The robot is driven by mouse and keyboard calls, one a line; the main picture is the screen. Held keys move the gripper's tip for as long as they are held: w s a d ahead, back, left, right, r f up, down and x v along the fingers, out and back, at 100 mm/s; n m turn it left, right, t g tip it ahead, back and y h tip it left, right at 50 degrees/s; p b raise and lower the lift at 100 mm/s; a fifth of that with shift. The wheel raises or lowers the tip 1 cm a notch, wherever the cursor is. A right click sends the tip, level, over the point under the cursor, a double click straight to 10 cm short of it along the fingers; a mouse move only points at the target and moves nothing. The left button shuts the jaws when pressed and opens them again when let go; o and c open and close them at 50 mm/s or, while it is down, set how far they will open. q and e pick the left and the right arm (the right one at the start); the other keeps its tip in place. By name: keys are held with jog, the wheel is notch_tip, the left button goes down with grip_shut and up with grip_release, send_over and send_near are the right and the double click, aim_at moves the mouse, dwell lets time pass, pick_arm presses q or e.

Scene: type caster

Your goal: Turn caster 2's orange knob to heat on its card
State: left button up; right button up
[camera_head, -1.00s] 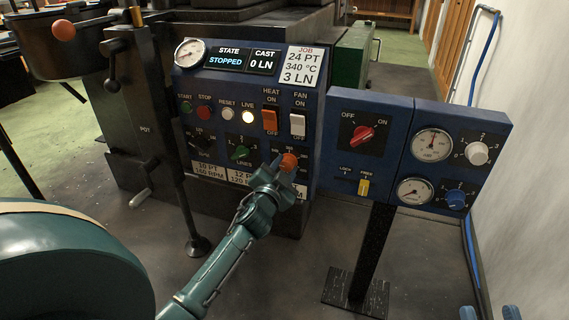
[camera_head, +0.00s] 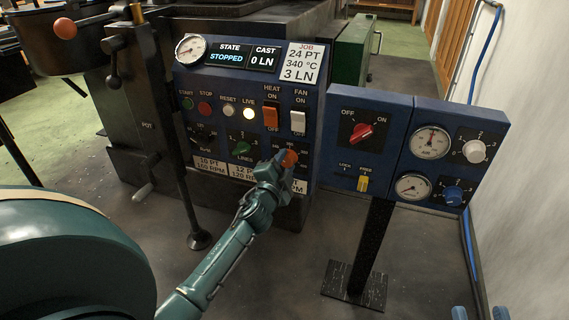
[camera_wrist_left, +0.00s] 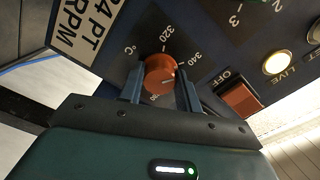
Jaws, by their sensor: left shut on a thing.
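The orange knob (camera_head: 289,158) is low on the right of the blue caster panel (camera_head: 318,110). It also shows in the left wrist view (camera_wrist_left: 161,74), on a dial marked 320 and 340 °C. Its pale mark points right there, a little below the 340 label; the exact reading is unclear. My left gripper (camera_head: 281,165) is shut on the knob, one finger on each side. The job card (camera_head: 301,64) reads 24 PT, 340 °C, 3 LN. Two blue fingertips of my right gripper (camera_head: 480,313) show apart at the bottom right edge. No caster number is readable.
The panel display (camera_head: 246,56) reads STOPPED and 0 LN. The heat switch (camera_head: 270,117) and fan switch (camera_head: 298,121) are above the knob, the green lines knob (camera_head: 242,148) left of it. A gauge stand (camera_head: 370,98) with a red knob stands close to the right.

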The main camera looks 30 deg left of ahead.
pick_arm(q)
jog(key=o, duration=1)
